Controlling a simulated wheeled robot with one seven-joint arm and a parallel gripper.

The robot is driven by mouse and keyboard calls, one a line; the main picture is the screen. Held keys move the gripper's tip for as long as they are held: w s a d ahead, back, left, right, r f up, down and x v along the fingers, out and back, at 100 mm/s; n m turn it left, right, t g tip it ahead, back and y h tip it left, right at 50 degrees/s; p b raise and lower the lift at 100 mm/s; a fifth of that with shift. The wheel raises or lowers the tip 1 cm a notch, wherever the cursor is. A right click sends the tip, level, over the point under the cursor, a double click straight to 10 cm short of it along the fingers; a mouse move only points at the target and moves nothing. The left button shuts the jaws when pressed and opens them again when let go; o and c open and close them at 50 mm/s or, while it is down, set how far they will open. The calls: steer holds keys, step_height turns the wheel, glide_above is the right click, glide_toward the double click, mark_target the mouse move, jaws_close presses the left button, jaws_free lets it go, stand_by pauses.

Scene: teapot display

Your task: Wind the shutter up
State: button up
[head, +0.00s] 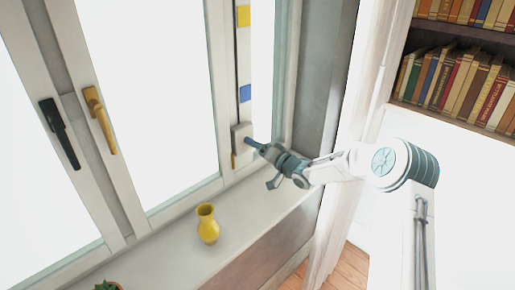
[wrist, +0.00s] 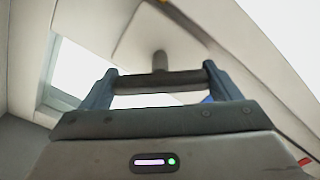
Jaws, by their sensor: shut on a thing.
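A pale winder box (head: 239,138) sits low on the window frame at the right, below a vertical strip (head: 243,55) with a yellow mark and a blue mark. My gripper (head: 252,143) reaches it from the right. In the wrist view, my gripper's two blue-grey fingers (wrist: 161,85) are shut on a dark crossbar handle (wrist: 160,80). A short round stem joins the handle to a pale plate (wrist: 150,30). In the head view the fingers hide the handle. The panes are bright white; I cannot make out the shutter.
A yellow vase (head: 207,224) stands on the white sill (head: 262,200), left of my arm. A plant (head: 107,285) is at the bottom edge. The window has a black handle (head: 59,132) and a yellow handle (head: 99,119). A curtain (head: 360,90) and bookshelves (head: 455,38) are at right.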

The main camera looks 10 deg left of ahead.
steer(key=shift+w+d+r, duration=0.1)
steer(key=o, duration=0.9)
steer(key=shift+c, duration=0.2)
steer(key=shift+s+d, duration=0.2)
steer(key=b+v, duration=0.2)
steer(key=v, duration=1.1)
steer(key=shift+d+b, duration=0.2)
steer(key=shift+b, duration=0.2)
